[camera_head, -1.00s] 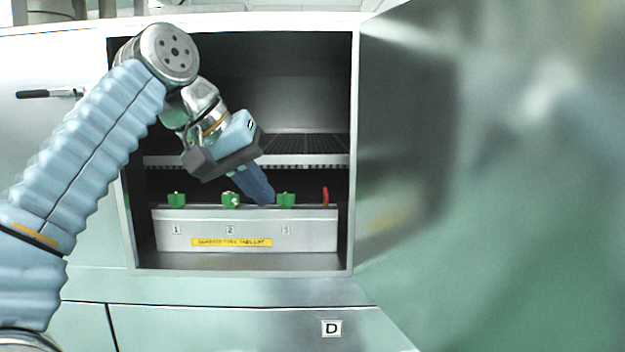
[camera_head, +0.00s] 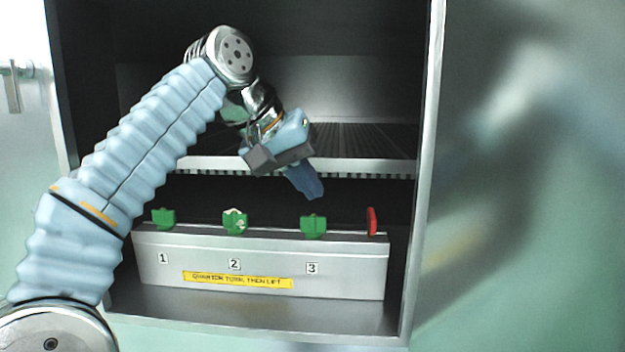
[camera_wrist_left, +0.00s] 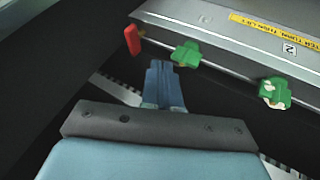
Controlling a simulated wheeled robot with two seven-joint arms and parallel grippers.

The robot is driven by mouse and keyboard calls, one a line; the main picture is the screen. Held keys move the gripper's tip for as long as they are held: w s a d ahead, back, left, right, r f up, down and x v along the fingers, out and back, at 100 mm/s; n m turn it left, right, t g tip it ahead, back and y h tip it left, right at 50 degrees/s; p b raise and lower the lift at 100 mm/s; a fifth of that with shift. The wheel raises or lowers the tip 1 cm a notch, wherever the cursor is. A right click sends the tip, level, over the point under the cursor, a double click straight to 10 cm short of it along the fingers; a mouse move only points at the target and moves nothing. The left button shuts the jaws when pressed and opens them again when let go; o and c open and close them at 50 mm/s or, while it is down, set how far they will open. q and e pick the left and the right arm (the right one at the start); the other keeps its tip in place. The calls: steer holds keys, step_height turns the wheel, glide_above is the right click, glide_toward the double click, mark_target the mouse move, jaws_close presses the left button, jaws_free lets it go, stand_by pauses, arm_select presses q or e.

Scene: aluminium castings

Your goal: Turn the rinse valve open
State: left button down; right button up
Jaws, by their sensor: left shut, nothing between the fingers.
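A row of valve handles stands on a metal box inside the open cabinet. Green handles are at label 1 (camera_head: 164,218), label 2 (camera_head: 235,221) and label 3 (camera_head: 313,226); the middle one has pale patches. A thin red handle (camera_head: 372,221) stands upright at the right end. No readable label says which is the rinse valve. My left gripper (camera_head: 313,192) is shut and empty, with its blue fingers pointing down above handle 3, apart from it in the head view. In the left wrist view, its fingertips (camera_wrist_left: 162,72) appear close to green handle 3 (camera_wrist_left: 186,54), beside the red handle (camera_wrist_left: 133,39).
The metal box (camera_head: 340,283) bears a yellow label (camera_head: 238,280) reading "quarter turn, then lift". A dark slatted shelf with a metal front edge (camera_head: 370,167) runs behind my left gripper. The cabinet's right frame (camera_head: 427,180) bounds the opening, with a blurred panel beyond it.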

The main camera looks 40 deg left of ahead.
arm_select(q)
steer(key=b, duration=0.1)
glide_toward(369, 233)
step_height(369, 233, down, 3)
steer(key=a, duration=0.3)
steer(key=shift+w+d+f, duration=0.1)
steer(key=shift+w+d, duration=0.5)
steer(key=shift+d, duration=0.35)
steer(key=shift+w+d, duration=0.6)
steer(key=shift+d, duration=0.35)
